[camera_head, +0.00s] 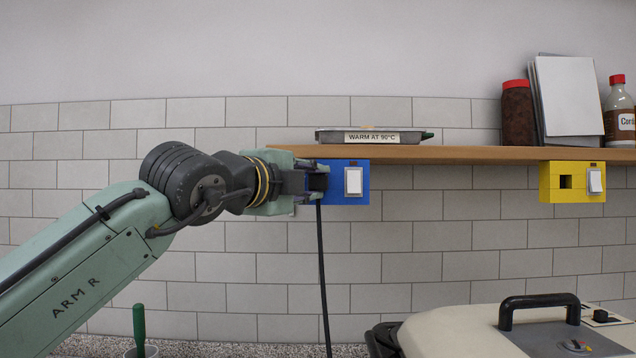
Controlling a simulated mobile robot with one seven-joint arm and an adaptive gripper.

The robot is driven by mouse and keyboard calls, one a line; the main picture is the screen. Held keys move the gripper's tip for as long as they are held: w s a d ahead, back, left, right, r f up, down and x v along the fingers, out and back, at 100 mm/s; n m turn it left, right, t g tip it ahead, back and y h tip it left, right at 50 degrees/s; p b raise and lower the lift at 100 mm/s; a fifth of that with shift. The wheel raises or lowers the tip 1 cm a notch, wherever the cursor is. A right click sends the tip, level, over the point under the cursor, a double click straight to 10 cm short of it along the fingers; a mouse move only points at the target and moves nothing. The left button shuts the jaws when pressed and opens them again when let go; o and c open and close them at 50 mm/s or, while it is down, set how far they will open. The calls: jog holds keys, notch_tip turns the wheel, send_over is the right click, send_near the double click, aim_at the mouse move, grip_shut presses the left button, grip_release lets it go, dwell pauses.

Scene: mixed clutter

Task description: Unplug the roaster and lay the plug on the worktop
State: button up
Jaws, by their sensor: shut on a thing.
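My gripper (312,182) is shut on a dark plug (318,183) at the left side of the blue socket box (361,195) under the shelf. The fingers hide much of the plug. I cannot tell whether its pins are in the socket. A black cord (322,265) hangs from the plug and runs down out of the picture. A cream appliance with a black handle, perhaps the roaster (455,325), stands at the lower right. The cord's far end is hidden. The speckled worktop (250,349) shows along the bottom.
A yellow socket box (550,195) hangs further right under the wooden shelf (460,154). The shelf holds a labelled tray (345,135), a red-lidded jar (517,115), a white board (570,95) and a bottle (619,112). A green-handled tool (139,325) stands at lower left.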

grip_shut()
jog(key=shift+s+b, duration=0.4)
jog(key=shift+s, duration=2.25)
